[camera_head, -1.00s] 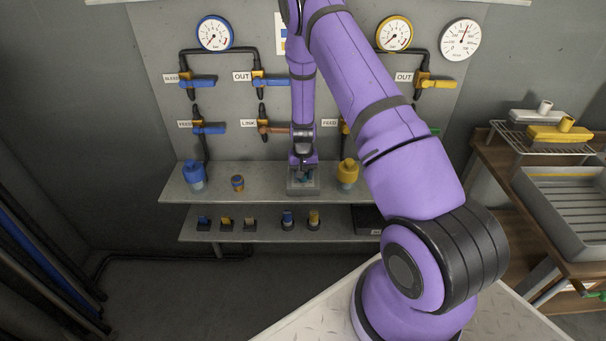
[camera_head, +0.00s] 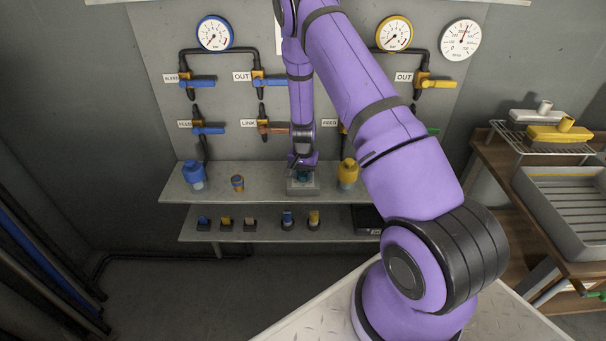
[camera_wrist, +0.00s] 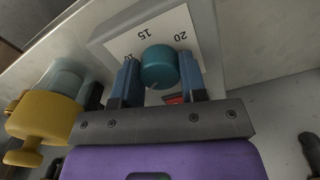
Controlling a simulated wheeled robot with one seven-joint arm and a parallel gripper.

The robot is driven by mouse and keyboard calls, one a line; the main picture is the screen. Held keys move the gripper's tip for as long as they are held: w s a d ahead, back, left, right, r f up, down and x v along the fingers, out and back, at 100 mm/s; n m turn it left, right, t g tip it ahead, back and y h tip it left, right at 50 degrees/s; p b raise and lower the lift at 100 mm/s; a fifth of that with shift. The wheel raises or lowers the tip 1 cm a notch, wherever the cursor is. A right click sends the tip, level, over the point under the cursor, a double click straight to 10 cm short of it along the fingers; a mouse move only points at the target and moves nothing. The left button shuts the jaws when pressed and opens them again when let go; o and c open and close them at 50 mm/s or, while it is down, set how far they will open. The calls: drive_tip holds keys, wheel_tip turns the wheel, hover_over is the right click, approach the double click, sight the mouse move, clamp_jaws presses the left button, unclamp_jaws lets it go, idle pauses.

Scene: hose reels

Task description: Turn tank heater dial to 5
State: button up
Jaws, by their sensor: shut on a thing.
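The tank heater is a grey box (camera_head: 302,187) on the upper shelf in the head view. In the wrist view its white dial plate (camera_wrist: 124,45) shows the numbers 15 and 20 and part of a 10; other marks are hidden. The teal dial knob (camera_wrist: 159,67) stands between the two blue fingers of my gripper (camera_wrist: 160,80), which is shut on it. A small red mark (camera_wrist: 175,99) shows below the knob, partly covered by my gripper. I cannot tell which number the dial points to.
A yellow-capped bottle (camera_head: 347,173) stands close to the right of the heater. A blue-capped bottle (camera_head: 194,175) and a small blue and orange cap (camera_head: 238,183) stand to the left. Valves and gauges (camera_head: 213,33) hang on the panel behind.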

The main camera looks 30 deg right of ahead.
sight(303, 174)
drive_tip(key=o, duration=0.9)
drive_tip(key=shift+r, duration=0.15)
wheel_tip(303, 174, up, 11)
drive_tip(key=shift+f, duration=0.2)
